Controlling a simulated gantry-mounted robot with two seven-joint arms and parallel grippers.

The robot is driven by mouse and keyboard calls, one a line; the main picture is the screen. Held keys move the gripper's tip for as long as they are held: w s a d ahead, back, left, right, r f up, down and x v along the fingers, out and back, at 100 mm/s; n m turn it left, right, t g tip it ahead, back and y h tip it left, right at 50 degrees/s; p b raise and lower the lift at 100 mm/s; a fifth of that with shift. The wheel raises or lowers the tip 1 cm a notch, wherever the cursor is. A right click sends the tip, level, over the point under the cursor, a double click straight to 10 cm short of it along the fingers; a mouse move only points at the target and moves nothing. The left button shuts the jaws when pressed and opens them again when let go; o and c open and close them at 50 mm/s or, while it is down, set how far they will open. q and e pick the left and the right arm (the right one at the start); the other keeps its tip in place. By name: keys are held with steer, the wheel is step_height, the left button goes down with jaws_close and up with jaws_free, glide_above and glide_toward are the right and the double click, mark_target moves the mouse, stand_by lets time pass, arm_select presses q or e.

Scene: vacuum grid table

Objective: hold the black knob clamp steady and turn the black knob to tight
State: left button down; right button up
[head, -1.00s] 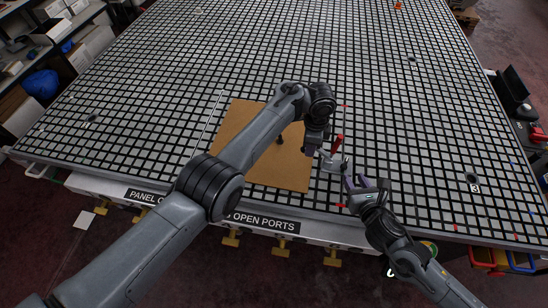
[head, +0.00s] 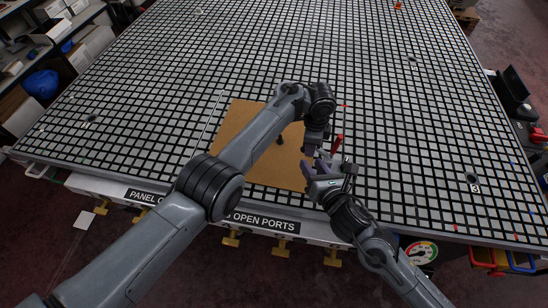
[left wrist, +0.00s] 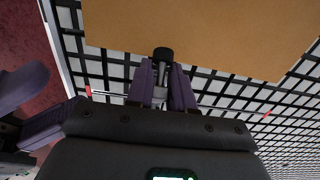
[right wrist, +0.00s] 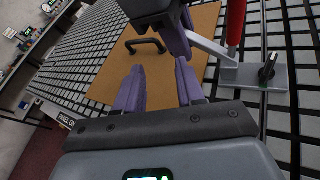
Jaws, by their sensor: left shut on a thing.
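The clamp (right wrist: 250,77) has a grey metal base, a red handle (head: 337,144) and a metal arm (right wrist: 208,44). A black knob (right wrist: 268,68) stands on its base in the right wrist view. My left gripper (head: 313,150) is shut on the clamp's metal arm. In the left wrist view a black-capped end (left wrist: 163,54) shows between its fingertips. My right gripper (head: 312,168) is open with nothing between its fingers. It is just in front of the left gripper, to the left of the knob and apart from it. In the head view it hides most of the clamp base.
A brown board (head: 240,118) lies on the black-and-grey grid table (head: 440,120), under my left arm. A black handle (right wrist: 147,46) stands on the board. Yellow-handled valves (head: 281,247) line the front edge.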

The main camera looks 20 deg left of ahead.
steer(key=s+a+r+m+g+y, duration=0.1)
steer(key=a+m+g+y, duration=0.1)
steer(key=a, duration=0.3)
steer(key=s+a+r+m+g+y, duration=0.1)
steer(key=a+m+g, duration=0.1)
steer(key=a, duration=0.3)
steer(key=shift+s+a+r+m+g+y, duration=0.3)
steer(key=shift+m+g+y, duration=0.1)
steer(key=shift+m, duration=0.2)
